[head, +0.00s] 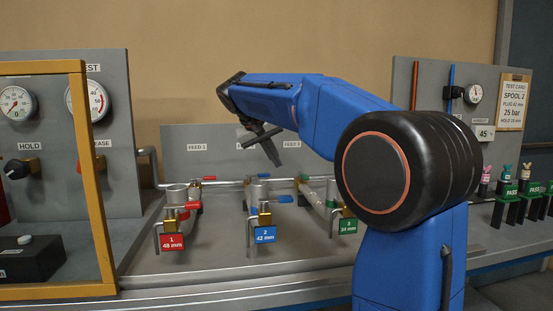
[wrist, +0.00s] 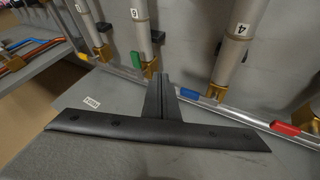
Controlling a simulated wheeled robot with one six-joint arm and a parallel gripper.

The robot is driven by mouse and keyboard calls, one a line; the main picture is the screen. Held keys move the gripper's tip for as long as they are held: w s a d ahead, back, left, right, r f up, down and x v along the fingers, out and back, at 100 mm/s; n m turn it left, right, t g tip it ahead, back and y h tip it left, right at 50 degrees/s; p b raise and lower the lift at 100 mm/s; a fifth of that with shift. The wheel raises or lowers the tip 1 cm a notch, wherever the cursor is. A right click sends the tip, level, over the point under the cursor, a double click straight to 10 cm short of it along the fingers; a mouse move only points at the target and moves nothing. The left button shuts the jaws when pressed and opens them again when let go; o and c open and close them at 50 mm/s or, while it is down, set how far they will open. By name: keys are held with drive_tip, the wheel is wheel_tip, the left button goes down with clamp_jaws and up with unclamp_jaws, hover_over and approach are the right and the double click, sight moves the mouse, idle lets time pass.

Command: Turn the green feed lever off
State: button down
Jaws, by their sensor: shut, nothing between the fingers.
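A blue lever (wrist: 205,100) and a red lever (wrist: 284,128) lie along the rail in the wrist view. A yellow-framed guard (head: 92,180) stands at left.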

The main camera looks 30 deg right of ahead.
sight(303, 178)
drive_tip(key=d+f, duration=0.5)
drive_tip(key=d, duration=0.2)
drive_tip(key=shift+w+d+f, duration=0.3)
drive_tip(key=shift+d+f, duration=0.1)
